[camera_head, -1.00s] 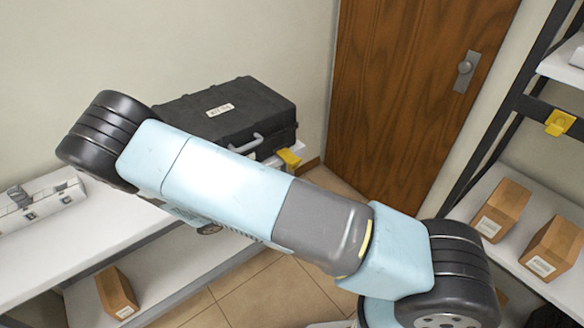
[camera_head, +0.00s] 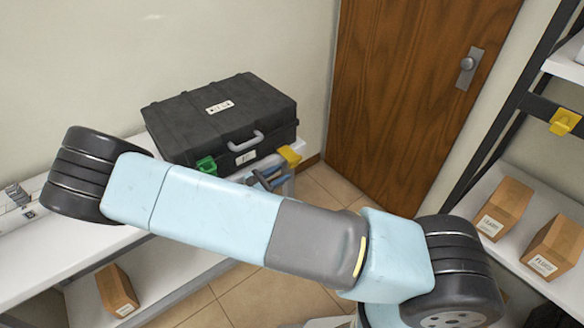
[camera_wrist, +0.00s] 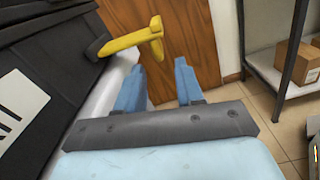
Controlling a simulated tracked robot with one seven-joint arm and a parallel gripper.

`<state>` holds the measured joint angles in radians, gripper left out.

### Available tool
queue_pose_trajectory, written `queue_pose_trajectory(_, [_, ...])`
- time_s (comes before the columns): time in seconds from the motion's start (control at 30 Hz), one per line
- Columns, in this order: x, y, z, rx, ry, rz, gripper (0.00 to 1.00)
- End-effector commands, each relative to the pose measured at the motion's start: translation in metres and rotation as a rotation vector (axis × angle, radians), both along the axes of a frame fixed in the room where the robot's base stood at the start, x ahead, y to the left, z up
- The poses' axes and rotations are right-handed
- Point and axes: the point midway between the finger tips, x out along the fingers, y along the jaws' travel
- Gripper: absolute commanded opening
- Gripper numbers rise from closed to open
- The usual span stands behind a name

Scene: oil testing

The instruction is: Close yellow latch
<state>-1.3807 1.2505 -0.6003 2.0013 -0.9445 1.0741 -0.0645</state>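The black case (camera_head: 225,100) lies lid-down on the white shelf at the back, with a grey handle in front. Its yellow latch (camera_head: 290,155) sticks outward at the front right corner. In the wrist view the yellow latch (camera_wrist: 130,41) is a bar with a crosspiece at its outer end, standing out from the case. My gripper (camera_wrist: 158,82) is open, its two blue fingers apart with nothing between them. The fingertips are just short of the latch's outer end in the picture; contact cannot be told. In the head view my gripper (camera_head: 267,180) is partly hidden by my arm.
A green latch (camera_head: 206,165) is on the case's front left. The wooden door (camera_head: 410,90) is behind and to the right. A rack with cardboard boxes (camera_head: 505,207) stands at the right. Tiled floor (camera_head: 325,190) is open between shelf and door.

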Motion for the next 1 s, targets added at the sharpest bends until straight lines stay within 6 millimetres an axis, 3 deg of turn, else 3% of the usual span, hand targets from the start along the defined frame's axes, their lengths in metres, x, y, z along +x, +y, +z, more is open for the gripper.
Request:
queue_pose_trajectory(0.33, [0.027,-0.040,0.000,-0.001,-0.001,0.000,0.37])
queue_pose_trajectory(0.77, [0.032,-0.047,0.000,0.002,0.000,0.002,0.37])
queue_pose_trajectory(1.0, [0.032,-0.046,0.000,0.002,0.000,0.002,0.17])
